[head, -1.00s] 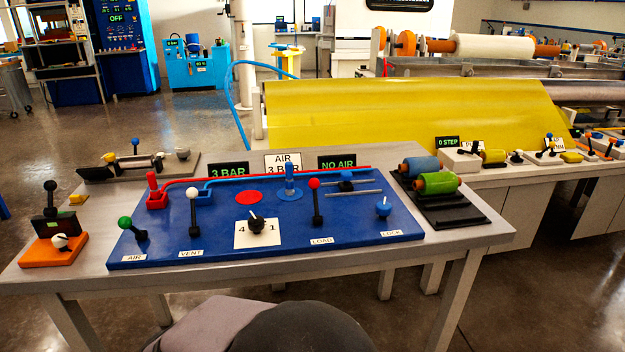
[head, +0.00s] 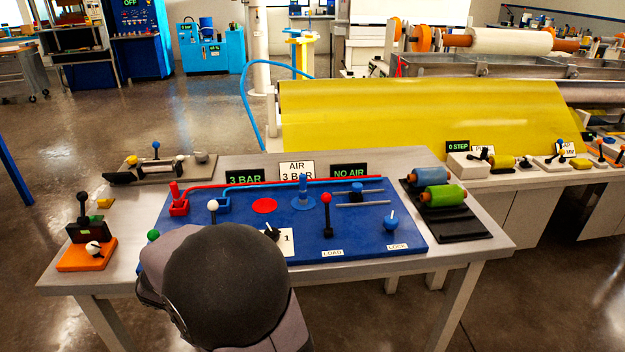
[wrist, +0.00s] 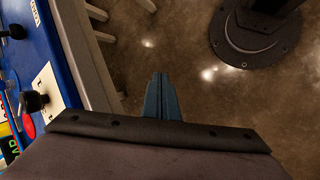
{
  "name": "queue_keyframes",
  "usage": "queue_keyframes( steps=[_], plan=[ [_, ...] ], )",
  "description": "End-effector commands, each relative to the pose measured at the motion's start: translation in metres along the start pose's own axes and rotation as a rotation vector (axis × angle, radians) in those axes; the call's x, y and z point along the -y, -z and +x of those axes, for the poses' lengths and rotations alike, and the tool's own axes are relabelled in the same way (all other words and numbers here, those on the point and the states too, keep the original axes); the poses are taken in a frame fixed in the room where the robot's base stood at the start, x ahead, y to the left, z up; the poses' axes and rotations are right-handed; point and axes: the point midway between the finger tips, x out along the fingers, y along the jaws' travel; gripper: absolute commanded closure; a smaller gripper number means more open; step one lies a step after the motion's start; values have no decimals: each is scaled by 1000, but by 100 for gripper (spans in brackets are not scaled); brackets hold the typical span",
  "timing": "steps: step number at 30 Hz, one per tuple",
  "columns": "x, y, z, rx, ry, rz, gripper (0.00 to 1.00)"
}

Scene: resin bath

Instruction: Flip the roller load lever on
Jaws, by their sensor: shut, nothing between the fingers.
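The load lever (head: 326,212) has a red knob on a dark stem and stands close to upright behind the LOAD label (head: 332,253) on the blue panel (head: 370,238). In the wrist view, a dark lever base (wrist: 16,28) at the upper left edge looks like the same lever; its knob is not seen. My gripper (wrist: 160,78) is shut and empty, out over the floor in front of the bench, apart from the panel. In the head view my arm hides the gripper and the panel's front left part.
A black dial (head: 271,230) on a white card is left of the load lever, and a blue lock knob (head: 392,220) is right of it. A white-knobbed lever (head: 212,205) and a green knob (head: 153,235) stand left. The NO AIR display (head: 349,170) is behind.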

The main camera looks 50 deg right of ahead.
Motion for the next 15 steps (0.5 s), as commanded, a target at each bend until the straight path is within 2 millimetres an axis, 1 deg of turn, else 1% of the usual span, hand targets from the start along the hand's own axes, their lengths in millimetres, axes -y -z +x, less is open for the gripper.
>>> queue_keyframes(
  steps=[1,2,3,5,6,8,9,11,12,15],
  plan=[
    [-29,2,-17,17,-55,-9,100],
    [-43,4,-21,24,-91,-13,100],
    [-62,8,-27,35,-138,-20,100],
    [-90,13,-36,48,-208,-28,100],
    [-107,16,-42,56,-252,-33,100],
    [-132,21,-52,66,-316,-37,100],
    [-148,24,-57,73,-357,-42,100],
    [-170,29,-65,80,-414,-49,100],
    [-186,32,-68,86,-447,-56,100],
    [-220,39,-68,101,-510,-92,100]
  ],
)
